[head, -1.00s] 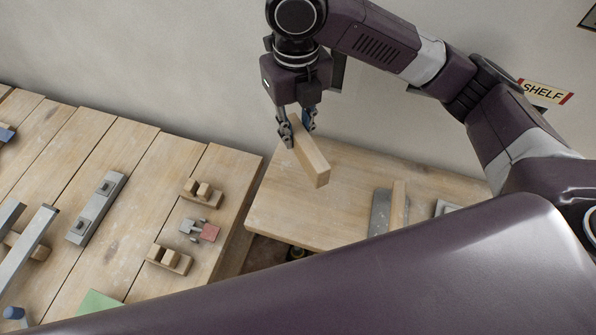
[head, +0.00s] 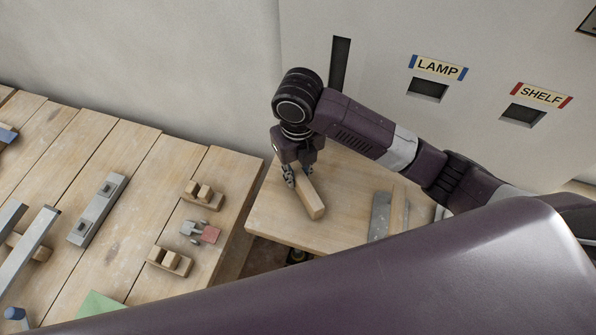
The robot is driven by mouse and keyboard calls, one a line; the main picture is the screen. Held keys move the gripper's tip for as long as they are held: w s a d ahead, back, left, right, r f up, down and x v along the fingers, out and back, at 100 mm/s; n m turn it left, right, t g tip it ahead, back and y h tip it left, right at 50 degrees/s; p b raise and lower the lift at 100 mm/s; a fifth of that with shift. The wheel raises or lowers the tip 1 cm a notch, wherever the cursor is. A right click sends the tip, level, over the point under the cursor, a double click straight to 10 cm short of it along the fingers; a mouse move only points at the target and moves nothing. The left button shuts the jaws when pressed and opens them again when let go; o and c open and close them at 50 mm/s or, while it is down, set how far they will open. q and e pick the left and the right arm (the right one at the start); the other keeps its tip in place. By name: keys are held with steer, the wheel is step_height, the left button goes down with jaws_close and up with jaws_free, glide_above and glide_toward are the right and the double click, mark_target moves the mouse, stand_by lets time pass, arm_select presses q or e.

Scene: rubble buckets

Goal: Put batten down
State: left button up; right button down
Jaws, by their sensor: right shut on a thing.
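The batten (head: 311,196) is a short, pale wooden bar. My right gripper (head: 296,178) points down and is shut on its far end. The batten is low over the small wooden side table (head: 268,217), near its left part; I cannot tell whether it touches the top. Its near end points toward the lower right. My left gripper is not in view.
A grey metal plate (head: 380,215) and a thin wooden strip (head: 398,207) lie to the right on the side table. The plank workbench (head: 120,225) at left holds wooden blocks and a long metal tool (head: 98,210). The wall has LAMP (head: 439,67) and SHELF (head: 541,95) labels.

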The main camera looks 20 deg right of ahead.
steer(key=c, duration=1.7)
jaws_free()
steer(key=shift+f, duration=0.1)
steer(key=shift+c, duration=0.2)
step_height(320, 180, up, 12)
